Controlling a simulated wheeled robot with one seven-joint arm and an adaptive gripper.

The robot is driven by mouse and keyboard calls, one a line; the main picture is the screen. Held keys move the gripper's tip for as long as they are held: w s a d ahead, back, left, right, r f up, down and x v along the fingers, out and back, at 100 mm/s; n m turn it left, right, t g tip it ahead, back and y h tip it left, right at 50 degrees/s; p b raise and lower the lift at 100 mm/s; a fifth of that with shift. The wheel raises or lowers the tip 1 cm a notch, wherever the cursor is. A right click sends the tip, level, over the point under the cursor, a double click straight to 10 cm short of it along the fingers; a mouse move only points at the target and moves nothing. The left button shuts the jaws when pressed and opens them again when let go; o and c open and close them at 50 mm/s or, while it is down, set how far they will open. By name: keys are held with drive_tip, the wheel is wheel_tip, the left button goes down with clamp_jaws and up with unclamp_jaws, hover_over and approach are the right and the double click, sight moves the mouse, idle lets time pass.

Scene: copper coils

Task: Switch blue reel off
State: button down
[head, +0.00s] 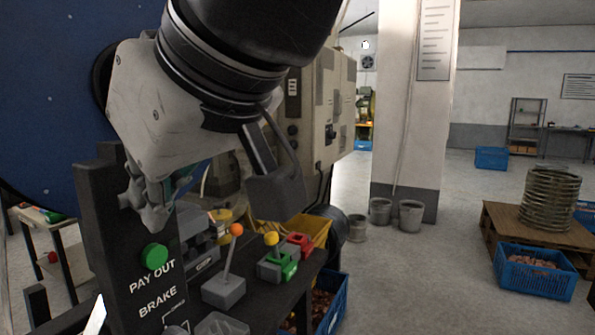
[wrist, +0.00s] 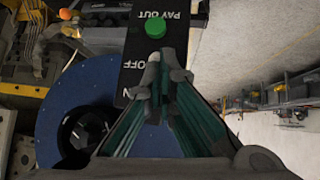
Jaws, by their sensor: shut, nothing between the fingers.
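The large blue reel (head: 60,90) fills the left of the head view; its blue disc (wrist: 60,125) with a dark hub also shows in the wrist view. In front of it stands a black control panel (head: 105,215) with a green button (head: 155,256) above the words PAY OUT and BRAKE. In the wrist view the panel (wrist: 133,45) also reads OFF and ON, with the green button (wrist: 155,27) at its far end. My gripper (head: 152,215) is shut and empty; its fingertips (wrist: 164,62) are over the panel beside OFF. They hide any switch there; contact cannot be told.
A yellow bin (head: 310,228) stands behind. Buckets (head: 410,215) stand by the pillar.

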drive_tip(key=shift+s+r+p, duration=0.1)
drive_tip(key=shift+r+p, duration=0.4)
drive_tip(key=shift+r, duration=0.45)
